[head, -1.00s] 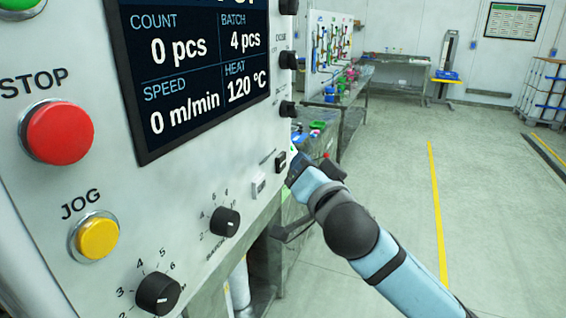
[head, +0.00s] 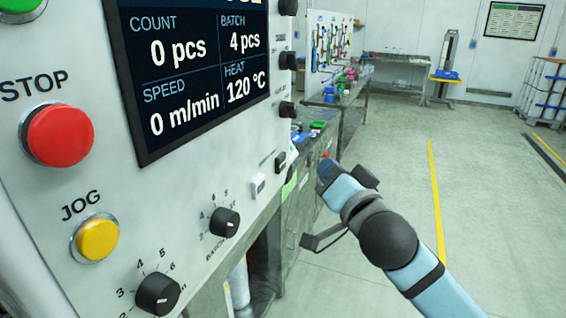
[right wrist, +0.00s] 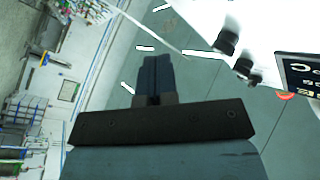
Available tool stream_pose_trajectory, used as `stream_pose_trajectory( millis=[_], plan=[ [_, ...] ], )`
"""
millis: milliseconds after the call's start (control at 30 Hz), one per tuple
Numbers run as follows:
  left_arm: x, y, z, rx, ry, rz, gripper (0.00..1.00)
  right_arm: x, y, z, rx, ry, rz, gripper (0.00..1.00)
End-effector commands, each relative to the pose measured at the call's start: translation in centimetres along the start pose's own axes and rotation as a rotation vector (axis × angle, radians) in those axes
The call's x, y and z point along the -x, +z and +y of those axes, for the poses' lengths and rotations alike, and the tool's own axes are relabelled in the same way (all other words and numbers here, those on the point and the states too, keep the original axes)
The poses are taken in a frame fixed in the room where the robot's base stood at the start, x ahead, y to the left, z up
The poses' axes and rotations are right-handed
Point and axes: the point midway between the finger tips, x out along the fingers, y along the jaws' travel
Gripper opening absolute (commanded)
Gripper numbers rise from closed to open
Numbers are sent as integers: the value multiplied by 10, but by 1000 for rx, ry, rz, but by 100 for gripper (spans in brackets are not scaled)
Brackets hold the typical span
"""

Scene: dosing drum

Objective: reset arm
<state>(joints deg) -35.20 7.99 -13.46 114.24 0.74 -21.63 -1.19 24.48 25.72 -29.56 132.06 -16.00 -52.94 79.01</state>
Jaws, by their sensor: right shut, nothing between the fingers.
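My right arm comes in from the lower right in the head view, with the right gripper (head: 326,170) beyond the right edge of the control panel (head: 215,165). In the right wrist view the gripper's two fingers (right wrist: 155,75) lie together, shut and empty. The gripper is apart from the panel. The panel has a red STOP button (head: 60,134), a yellow JOG button (head: 97,239), black knobs (head: 158,293) and a dark screen (head: 195,75) reading 0 pcs, batch 4 pcs, 0 m/min, 120 °C. My left gripper is not in view.
A grey workbench (head: 318,160) with coloured items stands behind the panel. A tool board (head: 330,42) and another bench (head: 398,88) are further back. The floor (head: 490,190) to the right is clear, with a yellow line (head: 436,205).

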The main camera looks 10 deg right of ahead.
Motion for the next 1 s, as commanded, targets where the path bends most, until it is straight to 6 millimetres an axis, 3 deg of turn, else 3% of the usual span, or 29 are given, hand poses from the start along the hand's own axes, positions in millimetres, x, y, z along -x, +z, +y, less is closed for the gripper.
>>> stream_pose_trajectory(
  millis=[433, 567, 667, 767, 867, 1000],
  plan=[
    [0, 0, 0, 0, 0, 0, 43, 0, 0, 0, 0, 0, 0, 0],
    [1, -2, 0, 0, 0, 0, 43, 0, 11, 8, 17, 13, -25, 0],
    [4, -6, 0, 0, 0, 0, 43, 4, 40, 28, 66, 38, -86, 0],
    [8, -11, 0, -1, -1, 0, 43, 17, 84, 59, 143, 71, -179, 0],
    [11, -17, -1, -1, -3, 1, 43, 40, 134, 93, 228, 96, -279, 0],
    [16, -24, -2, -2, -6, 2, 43, 89, 200, 136, 338, 119, -412, 0]
  ],
)
